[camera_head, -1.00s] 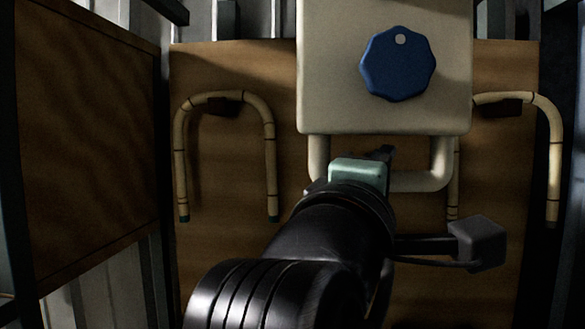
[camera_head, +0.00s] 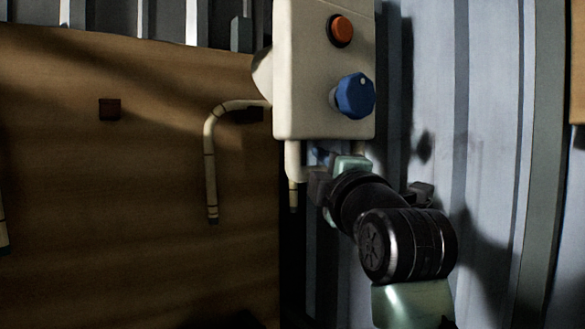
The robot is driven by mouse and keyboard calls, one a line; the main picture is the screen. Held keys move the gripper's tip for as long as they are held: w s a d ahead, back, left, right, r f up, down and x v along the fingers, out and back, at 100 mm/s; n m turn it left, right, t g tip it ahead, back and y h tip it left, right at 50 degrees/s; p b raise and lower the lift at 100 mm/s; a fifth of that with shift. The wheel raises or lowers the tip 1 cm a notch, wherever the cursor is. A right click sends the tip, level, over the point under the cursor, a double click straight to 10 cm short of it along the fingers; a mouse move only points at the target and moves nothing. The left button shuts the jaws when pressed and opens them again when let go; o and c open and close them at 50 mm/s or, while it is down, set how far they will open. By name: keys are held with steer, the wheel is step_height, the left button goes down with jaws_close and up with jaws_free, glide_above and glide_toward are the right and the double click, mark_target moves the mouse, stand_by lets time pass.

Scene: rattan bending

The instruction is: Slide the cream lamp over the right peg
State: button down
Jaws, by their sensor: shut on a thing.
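The cream lamp (camera_head: 305,85) is a boxy cream body with an orange button, a blue knob, a rounded part at its left and a tubular handle below. It hangs upright in front of the corrugated wall, just right of the wooden board. My gripper (camera_head: 325,177) is shut on the handle at its lower right; the fingertips are partly hidden. The right peg (camera_head: 246,115) is a small dark block on the board, left of the lamp. A bent cream rattan cane (camera_head: 211,165) hangs over it.
Another dark peg (camera_head: 110,109) stands bare on the wooden board (camera_head: 110,220). A piece of another cane (camera_head: 3,238) shows at the left edge. The corrugated wall (camera_head: 425,90) runs behind my arm. Another wooden panel (camera_head: 578,60) shows at far right.

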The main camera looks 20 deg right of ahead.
steer(key=shift+d+r, duration=0.15)
steer(key=shift+d, duration=0.05)
steer(key=c, duration=1.1)
jaws_free()
steer(key=o, duration=0.4)
steer(key=shift+w+d, duration=0.2)
steer(key=shift+d, duration=0.05)
steer(key=shift+s+a, duration=0.1)
steer(key=shift+a, duration=0.05)
